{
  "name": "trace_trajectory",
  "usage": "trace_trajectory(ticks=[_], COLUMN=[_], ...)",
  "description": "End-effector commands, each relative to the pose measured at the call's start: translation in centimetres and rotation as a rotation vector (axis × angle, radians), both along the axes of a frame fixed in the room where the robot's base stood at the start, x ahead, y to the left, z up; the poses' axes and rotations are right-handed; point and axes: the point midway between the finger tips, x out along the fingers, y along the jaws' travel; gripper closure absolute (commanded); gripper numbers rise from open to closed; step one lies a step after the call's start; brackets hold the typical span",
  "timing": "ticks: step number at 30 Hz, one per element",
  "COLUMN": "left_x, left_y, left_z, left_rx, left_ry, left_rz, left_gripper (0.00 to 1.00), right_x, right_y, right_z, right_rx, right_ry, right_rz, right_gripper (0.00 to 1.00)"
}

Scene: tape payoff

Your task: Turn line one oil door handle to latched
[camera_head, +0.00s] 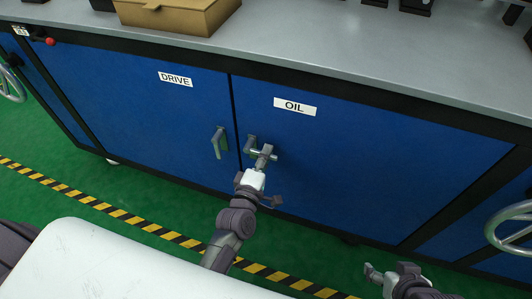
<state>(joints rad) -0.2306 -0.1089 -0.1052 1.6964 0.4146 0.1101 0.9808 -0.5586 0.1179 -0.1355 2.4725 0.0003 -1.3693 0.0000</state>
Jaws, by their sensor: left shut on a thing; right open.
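The oil door (370,165) is the blue panel labelled OIL on the right of the cabinet front; it looks closed. Its grey handle (250,143) sits near the door's left edge. My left gripper (264,155) is shut on the oil door handle, reaching up from below. The gripper's fingers cover much of the handle, so its exact angle is hard to tell. My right gripper (374,272) is open and empty, low in front of the cabinet, well apart from the handle.
The drive door (150,115), with its own grey handle (219,142) pointing down, is just left. A grey worktop (330,45) carries a tan box (180,15). A handwheel (512,228) stands at the right edge. Striped floor tape (110,210) crosses the green floor (60,150).

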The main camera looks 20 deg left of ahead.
Motion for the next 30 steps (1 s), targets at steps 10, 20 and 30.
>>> trace_trajectory(ticks=[10, 20, 30], left_x=[0.0, 0.0, 0.1], left_y=[0.2, 1.0, 2.2], left_z=[-1.2, -2.8, -4.1], left_rx=[0.239, 0.553, 0.877], left_ry=[-0.004, -0.015, -0.026], left_rz=[-0.002, -0.002, -0.002], left_gripper=[1.00, 1.00, 1.00], right_x=[-4.7, -4.6, -3.5], right_y=[-1.4, -1.4, -1.2], right_z=[-0.4, 1.0, -2.3], right_rx=[-0.046, -0.046, -0.046], right_ry=[0.225, 0.222, 0.240], right_rz=[-0.019, -0.018, -0.015], right_gripper=[0.32, 0.32, 0.32])
